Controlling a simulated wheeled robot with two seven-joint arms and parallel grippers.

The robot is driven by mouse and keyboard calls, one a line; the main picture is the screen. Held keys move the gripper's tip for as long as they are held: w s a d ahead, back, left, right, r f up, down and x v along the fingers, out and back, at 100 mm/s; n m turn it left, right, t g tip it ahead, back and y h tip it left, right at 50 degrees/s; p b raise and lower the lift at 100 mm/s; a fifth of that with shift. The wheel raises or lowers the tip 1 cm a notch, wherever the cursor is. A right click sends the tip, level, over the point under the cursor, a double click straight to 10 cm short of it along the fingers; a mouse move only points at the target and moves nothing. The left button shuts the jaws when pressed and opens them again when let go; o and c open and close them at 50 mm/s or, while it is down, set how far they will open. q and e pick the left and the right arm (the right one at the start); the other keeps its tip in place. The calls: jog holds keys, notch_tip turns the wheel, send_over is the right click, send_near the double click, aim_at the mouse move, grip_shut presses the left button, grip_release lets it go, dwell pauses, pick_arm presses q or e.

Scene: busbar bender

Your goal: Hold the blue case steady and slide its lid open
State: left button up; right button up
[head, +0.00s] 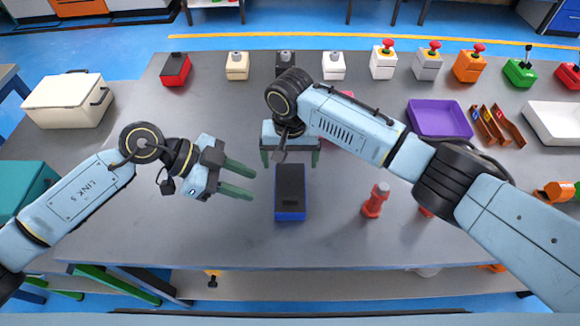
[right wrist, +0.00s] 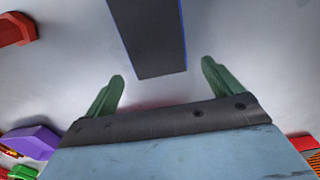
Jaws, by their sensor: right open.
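The blue case (head: 290,214) lies on the grey table at the centre of the head view, with its dark lid (head: 290,185) on top. In the right wrist view the dark lid (right wrist: 148,40) shows with a thin blue edge. My left gripper (head: 246,180) is open and empty, to the left of the case and apart from it. My right gripper (head: 290,160) is open at the far end of the case. In the right wrist view its green fingers (right wrist: 163,80) are spread wide, with the near end of the lid between and beyond them. No contact is visible.
A red bottle-like object (head: 375,200) stands right of the case. A purple tray (head: 438,119) and a white tray (head: 552,123) lie at the right. Several boxes with buttons or levers line the back edge. A cream case (head: 68,100) is at the left. The table's front middle is clear.

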aim_at(287, 199)
jog(key=shift+f, duration=2.25)
pick_arm(q)
jog(key=shift+c, duration=0.2)
pick_arm(e)
jog(key=c, duration=1.1)
pick_arm(q)
jog(key=shift+s+a+f+h, duration=0.1)
jog(key=shift+a+f+h, duration=0.35)
jog(key=shift+a+h, duration=0.05)
jog(key=shift+c, duration=0.4)
pick_arm(e)
jog(key=shift+c, duration=0.2)
pick_arm(q)
jog(key=d+f, duration=0.1)
jog(key=d, duration=0.2)
jog(key=d+f+h, duration=0.1)
jog(key=d+f, duration=0.1)
jog(key=d, duration=0.1)
jog(key=d+f+h, duration=0.1)
jog(key=d+f, duration=0.1)
jog(key=d, duration=0.1)
jog(key=shift+f, duration=0.2)
grip_shut()
